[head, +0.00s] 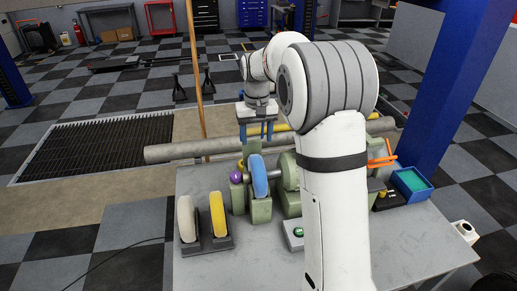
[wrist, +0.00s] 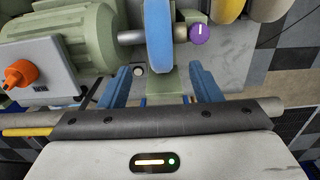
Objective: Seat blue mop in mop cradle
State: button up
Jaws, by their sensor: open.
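The blue mop (head: 259,177) is an upright disc on the spindle of a green polishing machine (wrist: 85,45). A purple knob (head: 236,177) sits at the spindle's outer end; it also shows in the wrist view (wrist: 201,34). To the left, a dark rack (head: 217,244), which looks like the mop cradle, holds an upright cream mop (head: 187,219) and yellow mop (head: 218,214). I cannot make out a free slot in it. My gripper (wrist: 160,88) is open and empty; its blue fingers are spread to either side of the blue mop's line, apart from it.
A blue tray with green inside (head: 410,183) stands at the bench's right. A box with a green button (head: 297,232) is near the front, partly hidden by my arm. A wooden pole (head: 196,80) rises behind the bench.

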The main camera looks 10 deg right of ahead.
jog(key=s+r+t, duration=0.1)
jog(key=s+r, duration=0.2)
jog(key=s, duration=0.5)
jog(key=s+r+t, duration=0.1)
jog(key=s+r, duration=0.2)
jog(key=s, duration=0.6)
jog(key=s+f+t, duration=0.1)
jog(key=s+f, duration=0.2)
jog(key=s, duration=1.1)
jog(key=shift+s+d+f, duration=0.15)
jog(key=shift+d+f, duration=0.15)
jog(key=shift+c, duration=0.2)
